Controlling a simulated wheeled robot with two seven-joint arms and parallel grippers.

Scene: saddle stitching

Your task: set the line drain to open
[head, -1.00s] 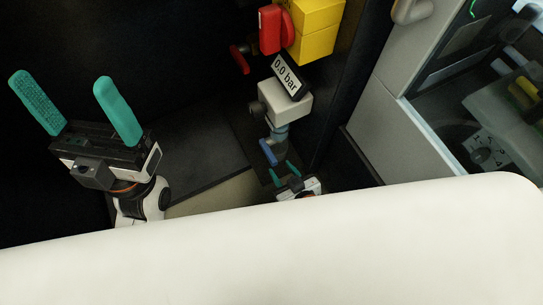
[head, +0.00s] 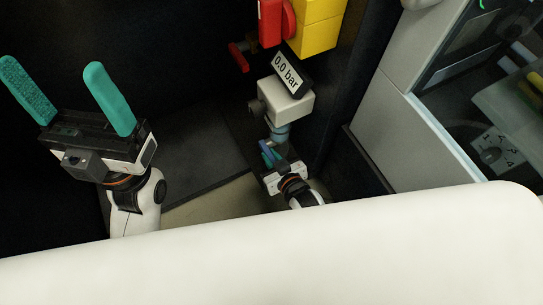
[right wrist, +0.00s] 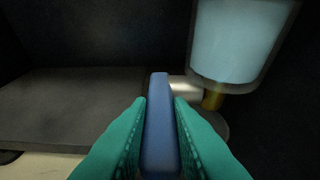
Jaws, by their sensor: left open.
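The line drain shows as a blue lever handle (right wrist: 161,125) below a clear bowl (right wrist: 230,40) in the right wrist view. In the head view the lever (head: 266,152) is mostly hidden by my right gripper (head: 273,155), under the white regulator unit (head: 285,102). The teal fingers of my right gripper (right wrist: 160,130) lie on both sides of the handle, close against it, and appear shut on it. The handle points toward the wrist camera. My left gripper (head: 55,92) is open and empty, far to the left.
A gauge display (head: 287,70) reads 0.0 bar. A grey cabinet wall (head: 393,125) stands to the right. A dark slab (head: 200,150) lies left of the unit.

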